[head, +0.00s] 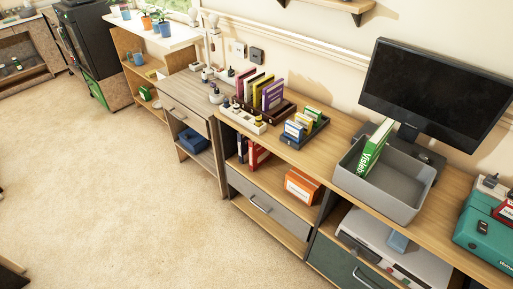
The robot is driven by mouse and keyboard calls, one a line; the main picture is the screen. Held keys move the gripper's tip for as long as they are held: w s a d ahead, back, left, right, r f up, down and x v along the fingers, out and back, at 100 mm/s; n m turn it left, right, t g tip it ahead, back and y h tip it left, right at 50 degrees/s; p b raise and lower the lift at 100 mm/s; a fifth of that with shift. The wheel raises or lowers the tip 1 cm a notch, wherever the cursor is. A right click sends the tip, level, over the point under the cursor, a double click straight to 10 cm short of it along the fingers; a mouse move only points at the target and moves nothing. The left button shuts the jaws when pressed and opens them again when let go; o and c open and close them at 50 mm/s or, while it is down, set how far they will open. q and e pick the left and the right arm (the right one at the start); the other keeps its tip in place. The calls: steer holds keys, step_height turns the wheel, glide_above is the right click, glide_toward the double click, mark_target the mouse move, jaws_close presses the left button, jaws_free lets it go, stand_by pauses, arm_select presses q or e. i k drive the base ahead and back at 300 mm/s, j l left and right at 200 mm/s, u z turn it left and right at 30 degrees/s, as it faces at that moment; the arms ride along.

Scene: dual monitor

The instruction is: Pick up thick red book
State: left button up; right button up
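A red book (258,155) stands in the open shelf under the desktop, left of centre in the head view. A dark blue book (242,148) stands just left of it. The red book's upper part is shaded by the desktop, and I cannot tell its full thickness. Neither of my grippers can be made out in the head view.
An orange box-like item (302,186) lies right of the red book in the same shelf. A drawer (268,206) is below. The desktop holds a book rack, a grey bin (407,190) with a green book (376,148), and a monitor (437,85). Carpet (110,190) in front is clear.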

mark_target(259, 155)
steer(key=i+j+z, duration=0.1)
steer(key=j, duration=0.2)
steer(key=i+j, duration=0.2)
steer(key=j, duration=0.15)
steer(key=i+j+z, duration=0.25)
steer(key=j, duration=0.4)
steer(key=i+j, duration=0.2)
steer(key=j, duration=0.2)
steer(key=i+j+z, duration=0.15)
steer(key=j, duration=0.2)
